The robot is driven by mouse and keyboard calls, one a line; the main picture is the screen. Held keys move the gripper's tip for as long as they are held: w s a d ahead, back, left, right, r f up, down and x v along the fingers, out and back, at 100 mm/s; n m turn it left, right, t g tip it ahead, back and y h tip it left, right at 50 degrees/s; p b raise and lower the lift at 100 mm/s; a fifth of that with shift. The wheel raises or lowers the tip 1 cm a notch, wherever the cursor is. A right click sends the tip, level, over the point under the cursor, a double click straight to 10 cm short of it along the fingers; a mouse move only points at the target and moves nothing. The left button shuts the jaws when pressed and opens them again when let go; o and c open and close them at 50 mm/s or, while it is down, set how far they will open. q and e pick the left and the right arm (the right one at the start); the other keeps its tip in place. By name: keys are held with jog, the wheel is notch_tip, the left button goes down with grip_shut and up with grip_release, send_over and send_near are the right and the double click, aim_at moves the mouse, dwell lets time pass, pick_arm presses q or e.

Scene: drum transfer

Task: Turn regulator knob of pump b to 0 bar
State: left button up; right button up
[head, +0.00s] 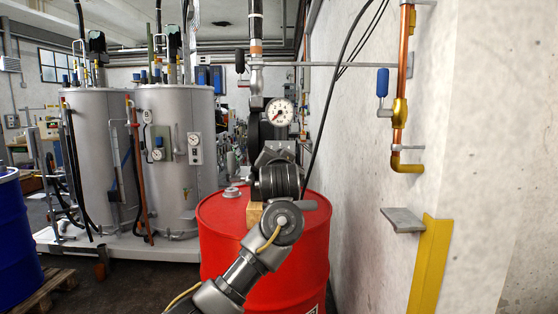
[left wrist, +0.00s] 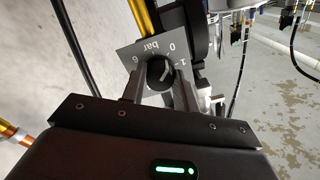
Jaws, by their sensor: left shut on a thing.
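The regulator knob (left wrist: 160,72) is black and round and sits on a grey scale plate (left wrist: 150,50) marked "bar", 0, 1 and 6, which appears upside down in the left wrist view. A pale pointer line on the knob seems to lie on the side of the 1, but I cannot read it exactly. My left gripper (left wrist: 160,86) is shut on the knob, one finger on each side. In the head view my left wrist hides the knob and fingers. A round pressure gauge (head: 280,111) shows above the wrist. My right gripper is in neither view.
A red drum (head: 222,225) stands under my left arm. Black hoses and pipes run close by the pump, and a pale wall (head: 380,240) with a copper pipe (head: 401,70) is to the right. Grey tanks (head: 172,160) stand back left, a blue drum (head: 15,240) at far left.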

pick_arm(q)
jog(key=shift+f, duration=0.1)
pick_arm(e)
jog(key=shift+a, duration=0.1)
pick_arm(q)
jog(key=o, duration=1)
jog(key=shift+c, duration=0.2)
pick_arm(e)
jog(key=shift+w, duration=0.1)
pick_arm(q)
jog(key=shift+s, duration=0.1)
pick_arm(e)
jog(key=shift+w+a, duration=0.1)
pick_arm(q)
jog(key=s+b, duration=0.7)
jog(key=s, duration=0.3)
jog(key=shift+s+d, duration=0.15)
jog(key=shift+s, duration=0.15)
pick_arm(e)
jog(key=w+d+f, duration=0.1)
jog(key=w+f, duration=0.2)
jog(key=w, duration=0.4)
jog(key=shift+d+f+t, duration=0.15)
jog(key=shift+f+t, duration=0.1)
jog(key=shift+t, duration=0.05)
pick_arm(q)
jog(key=shift+f, duration=0.1)
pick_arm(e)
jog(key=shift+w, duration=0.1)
